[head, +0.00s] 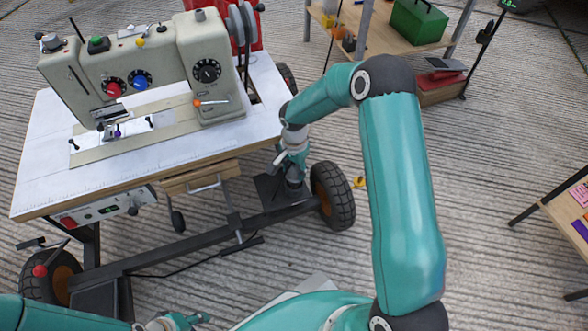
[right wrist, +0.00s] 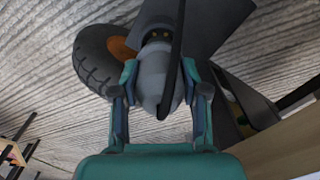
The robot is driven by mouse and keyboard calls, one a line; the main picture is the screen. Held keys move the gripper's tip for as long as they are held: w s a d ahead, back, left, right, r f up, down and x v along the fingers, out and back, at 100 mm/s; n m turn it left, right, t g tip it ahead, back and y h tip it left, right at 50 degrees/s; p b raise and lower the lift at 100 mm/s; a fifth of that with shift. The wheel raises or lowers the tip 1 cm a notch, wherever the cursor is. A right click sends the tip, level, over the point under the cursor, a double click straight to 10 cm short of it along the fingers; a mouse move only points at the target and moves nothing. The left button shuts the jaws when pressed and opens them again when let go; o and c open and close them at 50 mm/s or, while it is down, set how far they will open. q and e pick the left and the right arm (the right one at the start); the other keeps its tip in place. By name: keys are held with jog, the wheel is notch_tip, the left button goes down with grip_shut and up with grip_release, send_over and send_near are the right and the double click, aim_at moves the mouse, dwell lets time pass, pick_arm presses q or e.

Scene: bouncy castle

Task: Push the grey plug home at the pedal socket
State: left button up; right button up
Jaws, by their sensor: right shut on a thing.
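My right gripper (head: 292,160) reaches down beside the right edge of the sewing table, over a dark bracket low on the frame. In the right wrist view its two fingers (right wrist: 158,88) are shut on the grey plug (right wrist: 153,75), one on each side. A black cable crosses the plug's right side. Just beyond the plug, a dark round face with small yellowish dots (right wrist: 158,36) shows, close to a dark plate. I cannot tell how deep the plug sits or which part is the socket. Part of my left gripper (head: 180,321) shows at the bottom edge; its jaws are unclear.
The sewing machine (head: 150,75) stands on the white-topped table (head: 45,150). A black wheel (head: 332,195) is close right of my right gripper, and a wooden drawer (head: 200,178) is to its left. A shelf with a green box (head: 418,22) stands behind.

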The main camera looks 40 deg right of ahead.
jog(key=shift+b, duration=0.5)
dwell(0.8)
jog(key=shift+f+b, duration=2)
jog(key=shift+b, duration=0.3)
dwell(1.3)
jog(key=o, duration=1.3)
notch_tip(320, 180, up, 12)
